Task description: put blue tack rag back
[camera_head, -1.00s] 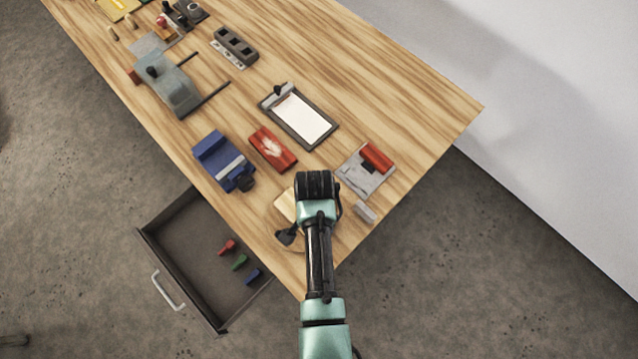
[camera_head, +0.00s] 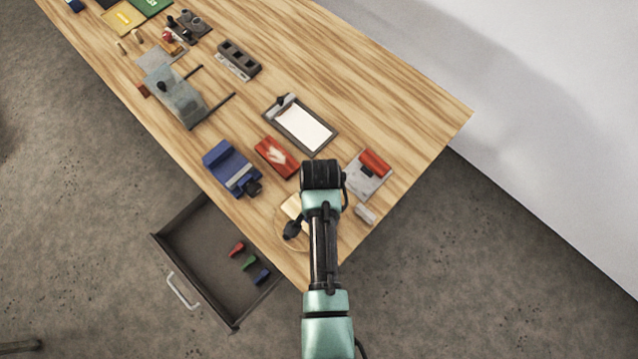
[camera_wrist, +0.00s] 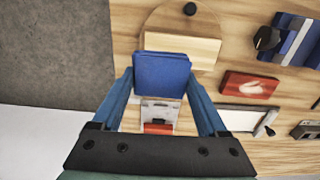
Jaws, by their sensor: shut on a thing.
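The blue tack rag (camera_wrist: 162,76) is a folded blue pad in the wrist view. My gripper (camera_wrist: 161,84) is shut on it, with one blue finger at each side. The rag looks held above the table, in front of a pale wooden block (camera_wrist: 180,50). Below it in the wrist view is a grey plate (camera_wrist: 160,112) with a red roll. In the head view my arm hides the gripper and the rag. That plate (camera_head: 361,189) shows just right of my arm there.
An open drawer (camera_head: 195,262) holds small red, green and blue pieces. A round board (camera_head: 283,238) with the pale block lies at the table corner. A blue device (camera_head: 226,160), red packet (camera_head: 277,157) and clipboard (camera_head: 305,128) lie farther back. Bare wood lies beyond the clipboard.

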